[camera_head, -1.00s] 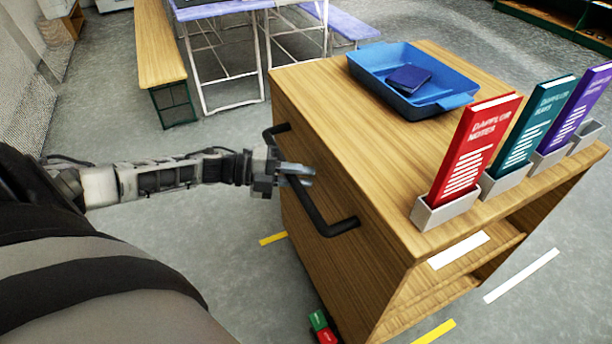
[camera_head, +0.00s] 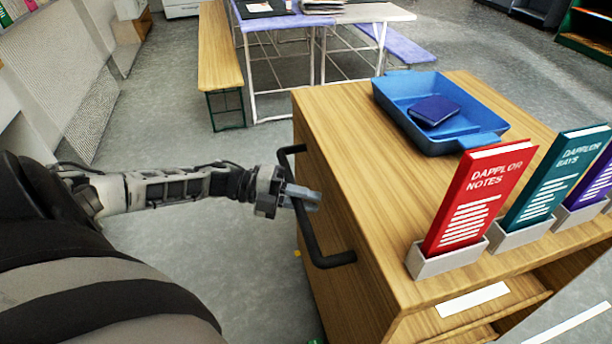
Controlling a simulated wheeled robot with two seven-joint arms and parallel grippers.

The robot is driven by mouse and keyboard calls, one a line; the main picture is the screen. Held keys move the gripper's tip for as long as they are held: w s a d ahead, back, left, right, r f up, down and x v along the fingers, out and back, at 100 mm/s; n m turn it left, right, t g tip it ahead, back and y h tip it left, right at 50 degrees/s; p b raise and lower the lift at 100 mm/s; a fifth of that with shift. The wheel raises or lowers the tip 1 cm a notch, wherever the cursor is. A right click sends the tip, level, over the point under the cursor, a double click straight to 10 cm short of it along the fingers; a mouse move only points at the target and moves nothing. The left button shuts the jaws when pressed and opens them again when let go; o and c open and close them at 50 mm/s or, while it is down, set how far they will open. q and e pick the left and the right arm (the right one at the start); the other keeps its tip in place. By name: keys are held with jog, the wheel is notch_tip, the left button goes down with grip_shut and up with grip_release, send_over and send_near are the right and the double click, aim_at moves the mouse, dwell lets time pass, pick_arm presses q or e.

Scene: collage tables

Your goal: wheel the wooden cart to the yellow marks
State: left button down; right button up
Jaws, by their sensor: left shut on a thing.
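The wooden cart (camera_head: 345,125) stands on the right half of the view, with a black bar handle (camera_head: 325,258) on its left side. My left gripper (camera_head: 303,196) is at that side and is shut on the handle bar, between its two bent ends. A small bit of a yellow mark (camera_head: 297,254) shows on the floor close against the cart's left side; the other yellow marks are hidden or out of the frame. My right gripper is not in view.
On the cart are a blue tray (camera_head: 400,110) holding a dark blue book (camera_head: 434,110), and upright red (camera_head: 480,195), teal (camera_head: 556,175) and purple books in holders. A bench (camera_head: 220,60) and table (camera_head: 350,14) stand behind. Grey floor (camera_head: 180,255) is clear at left.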

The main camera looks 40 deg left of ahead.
pick_arm(q)
jog(key=shift+a, duration=0.1)
jog(key=c, duration=1.3)
grip_release()
jog(key=shift+s, duration=0.1)
jog(key=v, duration=1.5)
jog(key=shift+a+r, duration=0.2)
jog(key=shift+a, duration=0.15)
jog(key=shift+s, duration=0.2)
